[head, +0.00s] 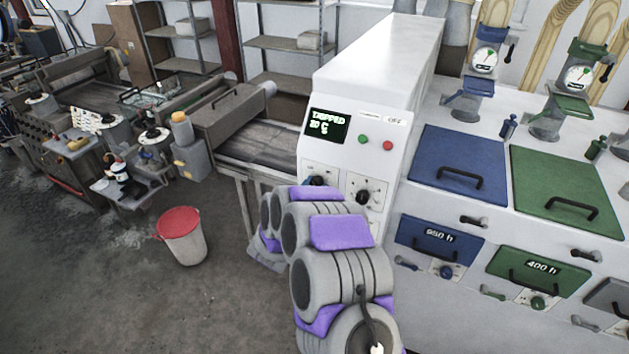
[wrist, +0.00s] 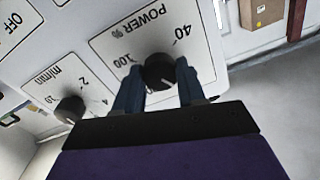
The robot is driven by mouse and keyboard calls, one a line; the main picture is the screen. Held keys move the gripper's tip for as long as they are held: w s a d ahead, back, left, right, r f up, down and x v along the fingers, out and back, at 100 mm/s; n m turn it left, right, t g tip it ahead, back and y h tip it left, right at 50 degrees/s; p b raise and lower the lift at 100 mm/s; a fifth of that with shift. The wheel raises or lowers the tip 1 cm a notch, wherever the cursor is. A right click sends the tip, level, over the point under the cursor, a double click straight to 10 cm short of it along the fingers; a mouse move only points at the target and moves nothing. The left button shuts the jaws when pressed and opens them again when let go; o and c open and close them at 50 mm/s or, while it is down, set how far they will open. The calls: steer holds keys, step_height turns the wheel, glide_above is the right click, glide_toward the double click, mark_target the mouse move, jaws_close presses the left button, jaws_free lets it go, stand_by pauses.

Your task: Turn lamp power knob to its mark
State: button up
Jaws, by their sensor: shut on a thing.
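The lamp power knob (wrist: 159,71) is a black round knob on a white panel labelled "POWER %". The wrist view shows the panel upside down, with "100" and "40" readable by the knob. My gripper (wrist: 158,78) has its two blue fingers on either side of the knob and is shut on it. The fingers and dark gripper body hide part of the dial, and I cannot make out the mark or the knob's pointer. In the head view the knob (head: 317,180) shows only partly, behind my purple and grey arm.
A second knob (wrist: 70,109), labelled "m/min", sits beside it. The white cabinet's screen (head: 327,125) reads "TRIPPED 20 C", with green (head: 362,139) and red (head: 388,145) buttons alongside. Blue (head: 445,165) and green (head: 567,180) lids stand right. A red-topped bucket (head: 182,237) stands left on the floor.

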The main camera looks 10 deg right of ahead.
steer(key=shift+f+n+p, duration=0.25)
steer(key=shift+n+p, duration=0.35)
steer(key=shift+n, duration=0.3)
steer(key=o, duration=0.9)
steer(key=shift+w+a, duration=0.1)
steer(key=shift+o, duration=0.8)
steer(key=shift+r, duration=0.1)
steer(key=shift+r, duration=0.1)
steer(key=b+v, duration=0.2)
steer(key=v, duration=1.5)
steer(key=shift+s+a, duration=0.2)
steer(key=shift+a, duration=0.05)
steer(key=shift+b, duration=0.3)
